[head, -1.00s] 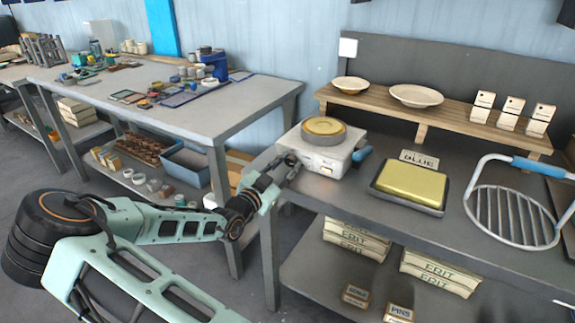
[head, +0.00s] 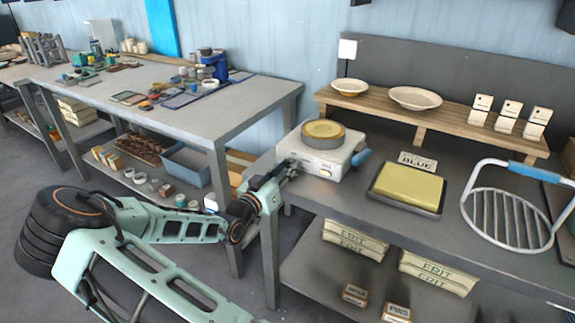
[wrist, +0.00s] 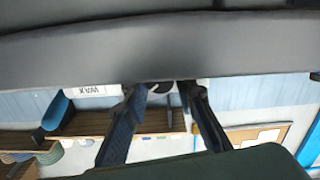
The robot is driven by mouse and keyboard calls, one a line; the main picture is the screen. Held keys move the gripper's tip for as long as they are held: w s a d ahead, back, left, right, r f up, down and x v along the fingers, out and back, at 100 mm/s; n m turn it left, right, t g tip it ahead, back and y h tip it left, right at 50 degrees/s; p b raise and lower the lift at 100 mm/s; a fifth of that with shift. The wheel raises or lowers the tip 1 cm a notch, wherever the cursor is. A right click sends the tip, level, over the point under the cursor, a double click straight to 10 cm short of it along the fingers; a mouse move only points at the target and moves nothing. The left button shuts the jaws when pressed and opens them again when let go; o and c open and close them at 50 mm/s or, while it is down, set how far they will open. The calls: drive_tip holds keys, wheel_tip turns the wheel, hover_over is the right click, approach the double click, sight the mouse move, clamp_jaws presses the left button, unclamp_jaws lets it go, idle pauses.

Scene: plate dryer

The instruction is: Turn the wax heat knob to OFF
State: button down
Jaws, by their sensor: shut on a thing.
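The wax heater is a white box (head: 343,161) with a round yellow-topped pan (head: 323,129), at the left end of the grey bench. My gripper (head: 289,169) is at its front left, against the box. In the wrist view my gripper's two dark fingers (wrist: 169,88) are closed in on a small dark round knob (wrist: 161,87) at the heater's edge. The fingers hide part of the knob, so its pointer and setting cannot be read. A white WAX label (wrist: 88,90) shows upside down beside it. The head view does not show the knob clearly.
A blue handle (head: 361,157) sticks out at the heater's right. A yellow block in a dark tray (head: 437,211) and a wire rack (head: 556,230) stand farther right. A wooden shelf (head: 455,124) with bowls is behind. Another table (head: 235,105) is left, across a gap.

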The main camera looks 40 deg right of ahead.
drive_tip(key=shift+n+p, duration=0.5)
drive_tip(key=shift+n, duration=1.3)
drive_tip(key=c, duration=1.6)
unclamp_jaws()
